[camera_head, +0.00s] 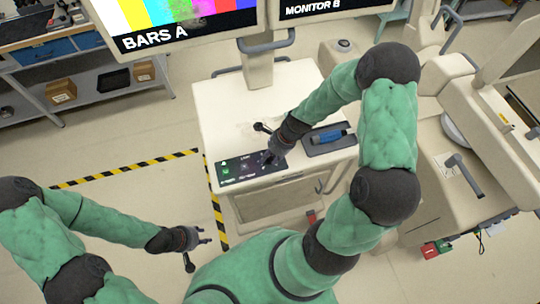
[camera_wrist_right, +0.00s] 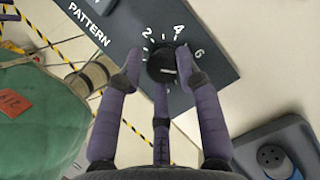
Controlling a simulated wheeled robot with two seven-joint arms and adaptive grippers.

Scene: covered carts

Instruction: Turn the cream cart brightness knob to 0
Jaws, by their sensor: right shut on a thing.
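The cream cart (camera_head: 310,82) stands ahead, with a dark control panel (camera_head: 232,172) on the front left of its top. In the right wrist view the panel (camera_wrist_right: 215,72) shows the word PATTERN and a round black knob (camera_wrist_right: 167,66) with the numbers 2, 4 and 6 around it. My right gripper (camera_wrist_right: 159,64) is shut on this knob, with fingers on both sides and one below. A short pale mark shows on the knob; its exact setting is hard to read. In the head view my right gripper (camera_head: 270,156) hides the knob. My left gripper (camera_head: 199,248) is open and empty, left of the cart.
A tray with a blue item (camera_head: 328,137) lies right of the panel. A monitor (camera_head: 180,22) with colour bars stands above the cart. Another cream machine with a grey handle (camera_head: 464,172) is at the right. Striped tape (camera_head: 130,168) marks clear floor at the left.

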